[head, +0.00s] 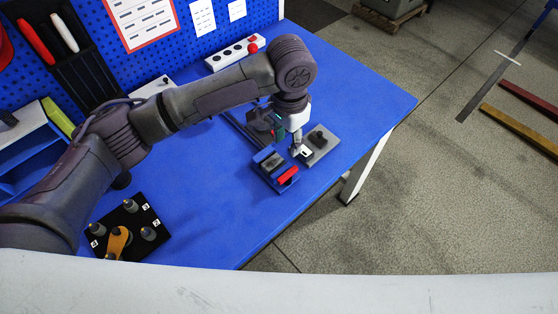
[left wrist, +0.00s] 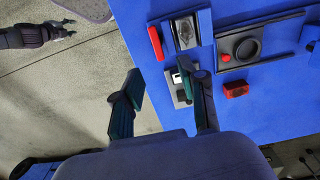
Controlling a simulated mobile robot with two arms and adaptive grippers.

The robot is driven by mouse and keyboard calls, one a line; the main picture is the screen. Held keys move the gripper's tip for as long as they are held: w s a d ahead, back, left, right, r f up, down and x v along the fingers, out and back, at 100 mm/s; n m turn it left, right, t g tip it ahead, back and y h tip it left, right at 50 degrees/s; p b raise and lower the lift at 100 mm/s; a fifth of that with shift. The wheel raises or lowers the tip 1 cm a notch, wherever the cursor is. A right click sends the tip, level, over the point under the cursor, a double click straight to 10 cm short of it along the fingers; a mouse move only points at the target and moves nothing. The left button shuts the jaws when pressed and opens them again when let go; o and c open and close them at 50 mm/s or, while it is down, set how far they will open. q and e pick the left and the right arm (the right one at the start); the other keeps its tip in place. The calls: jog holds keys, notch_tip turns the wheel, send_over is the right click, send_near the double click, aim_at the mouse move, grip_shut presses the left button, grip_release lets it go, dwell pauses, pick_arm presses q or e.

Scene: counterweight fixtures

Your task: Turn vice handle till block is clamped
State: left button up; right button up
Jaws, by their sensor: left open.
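The vice (head: 265,175) is blue and sits near the table's front edge, with a red handle bar (head: 288,176) on its near side. A grey block (head: 271,161) lies between its jaws; I cannot tell how tightly. In the left wrist view the red handle (left wrist: 155,43) and grey block (left wrist: 185,33) show at the top. My left gripper (head: 298,150) is open and empty, with its fingers beside the vice and apart from the handle. In the left wrist view its spread fingers (left wrist: 166,88) point toward the table edge. A dark gripper (left wrist: 40,35), likely my right one, shows small over the floor.
A black board with numbered pegs (head: 130,228) lies at the front left. A white panel with a red button (head: 235,52) stands at the back. The table's right part is clear.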

pick_arm(q)
send_near(288, 173)
jog(key=shift+s+d+f+p, duration=0.15)
jog(key=shift+s+f+p, duration=0.1)
jog(key=shift+p, duration=0.15)
jog(key=f, duration=0.3)
jog(key=shift+w+a+f, duration=0.2)
jog(key=shift+a+f, duration=0.05)
jog(key=shift+f, duration=0.1)
notch_tip(288, 173, down, 4)
jog(key=shift+d+r+p, duration=0.1)
jog(key=shift+r+p, duration=0.1)
jog(key=shift+p, duration=0.2)
jog(key=shift+f, duration=0.5)
grip_shut()
pick_arm(e)
jog(key=s+d, duration=0.1)
jog(key=s+r, duration=0.1)
jog(key=s+d, duration=0.1)
jog(key=shift+s+d+r, duration=0.15)
jog(key=shift+d+r, duration=0.15)
